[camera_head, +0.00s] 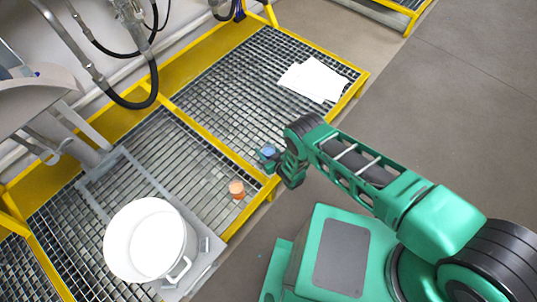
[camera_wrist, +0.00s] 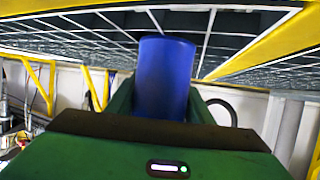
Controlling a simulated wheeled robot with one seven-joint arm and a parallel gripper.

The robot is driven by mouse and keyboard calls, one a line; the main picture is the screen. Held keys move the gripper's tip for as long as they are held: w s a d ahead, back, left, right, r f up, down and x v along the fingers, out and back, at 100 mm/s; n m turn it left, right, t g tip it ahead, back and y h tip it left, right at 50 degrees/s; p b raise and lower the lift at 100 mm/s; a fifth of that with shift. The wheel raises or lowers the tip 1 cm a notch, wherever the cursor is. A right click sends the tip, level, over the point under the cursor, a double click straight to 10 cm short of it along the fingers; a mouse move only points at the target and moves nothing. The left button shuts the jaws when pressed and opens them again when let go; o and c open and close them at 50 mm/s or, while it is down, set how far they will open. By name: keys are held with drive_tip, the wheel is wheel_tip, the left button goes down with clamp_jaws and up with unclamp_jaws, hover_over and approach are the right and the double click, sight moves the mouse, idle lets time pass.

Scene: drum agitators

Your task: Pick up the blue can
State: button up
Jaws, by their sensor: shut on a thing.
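The blue can (camera_wrist: 165,75) stands between the two green fingers of my gripper (camera_wrist: 162,100) in the wrist view, and the gripper is shut on it. In the head view the can (camera_head: 268,152) shows as a small blue shape at the end of my gripper (camera_head: 275,160), near the yellow front rail of the grating. The can's lower part is hidden behind the gripper body in the wrist view. I cannot tell from the head view how high the can is above the grating.
An orange can (camera_head: 236,189) stands on the metal grating (camera_head: 215,90) to the left of my gripper. A white bucket (camera_head: 150,240) stands at the lower left. White papers (camera_head: 313,79) lie on the grating at the upper right. The grey floor (camera_head: 460,100) at right is clear.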

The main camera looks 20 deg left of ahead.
drive_tip(key=shift+r, duration=0.25)
